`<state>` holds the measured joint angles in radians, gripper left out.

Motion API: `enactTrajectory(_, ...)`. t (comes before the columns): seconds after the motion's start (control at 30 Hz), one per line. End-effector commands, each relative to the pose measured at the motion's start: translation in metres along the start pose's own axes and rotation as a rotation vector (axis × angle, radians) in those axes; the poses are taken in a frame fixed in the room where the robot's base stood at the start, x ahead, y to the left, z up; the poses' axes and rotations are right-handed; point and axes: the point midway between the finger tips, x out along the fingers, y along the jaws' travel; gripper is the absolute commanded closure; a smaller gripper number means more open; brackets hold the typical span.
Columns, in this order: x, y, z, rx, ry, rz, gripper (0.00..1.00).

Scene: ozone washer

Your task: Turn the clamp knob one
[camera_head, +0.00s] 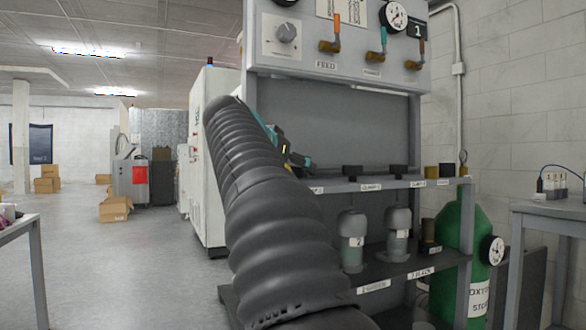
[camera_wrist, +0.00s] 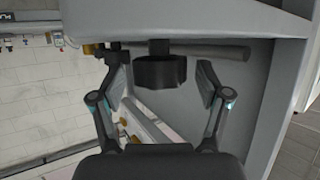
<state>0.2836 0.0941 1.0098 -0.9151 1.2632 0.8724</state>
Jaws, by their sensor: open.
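In the wrist view, a black clamp knob (camera_wrist: 160,71) sits between the two fingers of my open gripper (camera_wrist: 161,78). There is visible space on both sides of it, and neither finger appears to touch it. A second dark knob (camera_wrist: 113,54) shows farther off, partly behind the left finger. My arm hides most of the gripper and the shelf's left part.
A grey panel (camera_head: 290,50) with valves and gauges stands above the shelf (camera_head: 440,181). Two capped bottles (camera_head: 352,240) (camera_head: 397,235) stand on the lower shelf. A green oxygen cylinder (camera_head: 478,250) is at the right, beside a table (camera_head: 545,208). Open floor lies left.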

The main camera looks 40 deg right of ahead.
Motion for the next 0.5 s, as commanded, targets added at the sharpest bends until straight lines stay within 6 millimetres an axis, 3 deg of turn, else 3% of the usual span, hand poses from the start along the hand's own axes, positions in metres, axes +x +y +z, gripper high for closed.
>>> enactTrajectory(0.07,-0.0002,-0.0001,0.0001,0.0,0.0,0.0,0.29)
enactTrajectory(0.2,-0.0003,-0.0001,0.0001,0.0,0.0,0.0,0.64)
enactTrajectory(0.3,-0.0004,-0.0001,0.0,0.0,0.0,0.0,0.84)
enactTrajectory(0.5,-0.0004,0.0003,0.0,-0.002,0.0,-0.007,0.84)
